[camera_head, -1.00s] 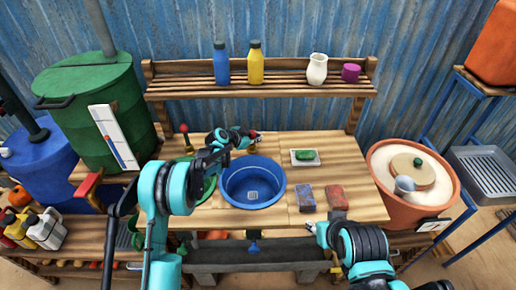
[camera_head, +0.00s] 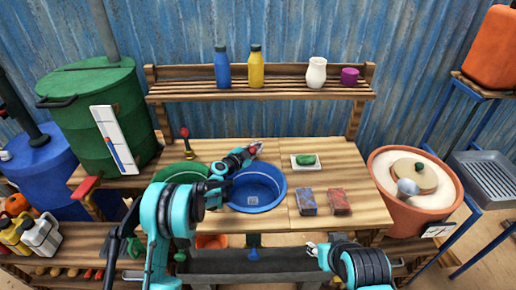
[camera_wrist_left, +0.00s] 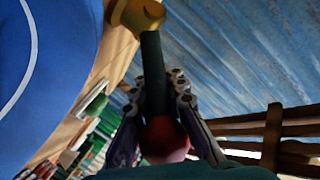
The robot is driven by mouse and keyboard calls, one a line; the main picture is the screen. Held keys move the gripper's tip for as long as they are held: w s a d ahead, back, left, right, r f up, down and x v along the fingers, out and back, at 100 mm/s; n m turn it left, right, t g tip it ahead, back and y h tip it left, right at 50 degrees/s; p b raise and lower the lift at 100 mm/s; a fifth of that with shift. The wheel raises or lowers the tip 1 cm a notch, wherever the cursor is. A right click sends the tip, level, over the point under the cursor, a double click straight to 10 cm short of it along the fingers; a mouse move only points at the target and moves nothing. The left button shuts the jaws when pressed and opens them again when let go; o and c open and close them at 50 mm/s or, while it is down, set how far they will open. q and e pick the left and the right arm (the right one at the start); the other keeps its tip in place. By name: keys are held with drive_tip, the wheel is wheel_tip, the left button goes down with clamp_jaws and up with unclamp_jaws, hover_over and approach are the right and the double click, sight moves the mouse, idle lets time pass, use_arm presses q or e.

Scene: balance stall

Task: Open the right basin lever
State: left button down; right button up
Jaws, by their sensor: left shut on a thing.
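The right basin lever has a red knob (camera_wrist_left: 165,138), a dark stem (camera_wrist_left: 153,75) and a brass base (camera_wrist_left: 138,16) in the left wrist view. In the head view it is mostly hidden by my left gripper (camera_head: 252,151), at the back edge of the blue basin (camera_head: 272,204). My left gripper (camera_wrist_left: 165,88) is shut around the lever, with its fingers on both sides of the stem and knob. The left basin lever (camera_head: 185,134) stands upright behind the green basin (camera_head: 165,175). My right gripper (camera_head: 313,247) is low at the front of the table; its fingers are too small to judge.
A sponge tray (camera_head: 294,164) and two patterned blocks (camera_head: 307,203) lie right of the blue basin. A clay pot (camera_head: 385,193) stands at the right. A shelf (camera_head: 290,94) holds bottles and a white jug (camera_head: 316,72) behind. A green barrel (camera_head: 75,115) stands left.

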use_arm(q)
drive_tip(key=shift+a, duration=0.15)
drive_tip(key=c, duration=1.5)
unclamp_jaws()
drive_tip(key=shift+a+r, duration=0.1)
drive_tip(key=shift+o, duration=0.2)
drive_tip(key=v, duration=1.2)
drive_tip(key=shift+s, duration=0.1)
